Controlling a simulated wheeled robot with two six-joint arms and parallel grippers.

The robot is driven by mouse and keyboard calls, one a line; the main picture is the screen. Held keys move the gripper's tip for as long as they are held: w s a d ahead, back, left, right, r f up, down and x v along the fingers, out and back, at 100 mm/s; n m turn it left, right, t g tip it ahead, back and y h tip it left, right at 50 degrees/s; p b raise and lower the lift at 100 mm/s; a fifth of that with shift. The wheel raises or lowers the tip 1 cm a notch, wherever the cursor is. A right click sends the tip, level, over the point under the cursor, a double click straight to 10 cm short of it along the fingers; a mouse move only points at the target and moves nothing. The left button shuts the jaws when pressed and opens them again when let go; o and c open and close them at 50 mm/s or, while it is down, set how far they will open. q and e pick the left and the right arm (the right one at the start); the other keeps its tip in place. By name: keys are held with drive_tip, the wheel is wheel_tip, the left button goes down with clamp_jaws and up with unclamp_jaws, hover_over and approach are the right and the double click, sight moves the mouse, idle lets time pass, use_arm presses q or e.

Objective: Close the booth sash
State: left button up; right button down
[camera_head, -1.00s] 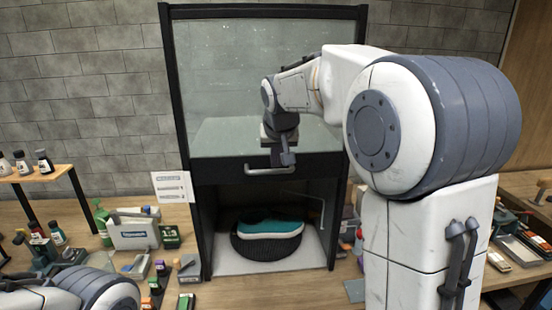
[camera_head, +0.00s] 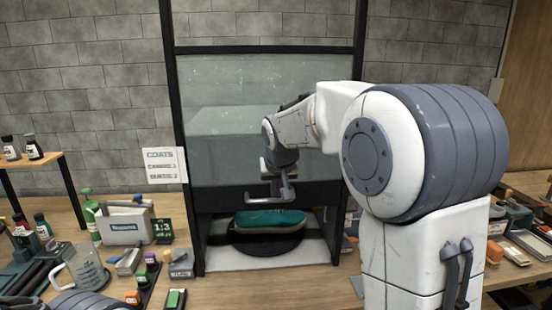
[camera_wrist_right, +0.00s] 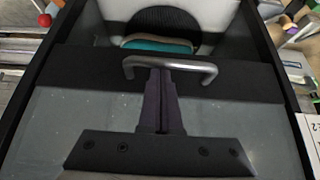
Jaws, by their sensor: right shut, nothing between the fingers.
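The booth sash (camera_head: 220,160) is a glass panel with a dark bottom rail (camera_head: 212,200). It is partly lowered, with a gap beneath. A silver bar handle (camera_wrist_right: 196,66) sits on the rail. My right gripper (camera_wrist_right: 162,72) is shut and empty, its fingertips at the middle of the handle bar; contact is hard to confirm. It also shows in the head view (camera_head: 280,188), in front of the rail, partly hiding the handle. A teal shoe (camera_head: 268,221) rests on a dark round pad inside the booth. My left gripper is out of view.
The booth's dark frame (camera_head: 179,130) stands on the wooden table. Left of it are a grey caddy (camera_head: 123,227), a clear jug (camera_head: 85,267), bottles and small blocks. A white sign (camera_head: 165,165) is by the left post. More tools lie at the right.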

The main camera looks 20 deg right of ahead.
use_arm(q)
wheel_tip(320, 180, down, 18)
drive_tip(key=b, duration=1.5)
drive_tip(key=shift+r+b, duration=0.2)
drive_tip(key=shift+b, duration=0.15)
use_arm(e)
wheel_tip(320, 180, down, 24)
drive_tip(key=shift+s+r, duration=0.1)
drive_tip(key=shift+r, duration=0.1)
drive_tip(key=shift+f, duration=0.1)
drive_tip(key=s+a+r+p, duration=0.1)
drive_tip(key=s+r+p, duration=0.3)
drive_tip(key=r, duration=0.9)
drive_tip(key=s+a+f+n+g+y+p, duration=0.1)
drive_tip(key=s+a+n+g+y+p, duration=0.35)
drive_tip(key=s+a, duration=0.95)
use_arm(q)
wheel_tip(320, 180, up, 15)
drive_tip(key=p, duration=0.6)
drive_tip(key=shift+p, duration=0.4)
use_arm(e)
drive_tip(key=s+a+f+n+g+h, duration=0.1)
drive_tip(key=s+a+n, duration=0.1)
drive_tip(key=s, duration=0.6)
drive_tip(key=s+a+f+n+g, duration=0.1)
drive_tip(key=s+a+f+n, duration=0.1)
drive_tip(key=s, duration=0.6)
drive_tip(key=shift+s+a+n+h, duration=0.15)
drive_tip(key=shift+a+n+h, duration=0.3)
drive_tip(key=shift+n, duration=0.6)
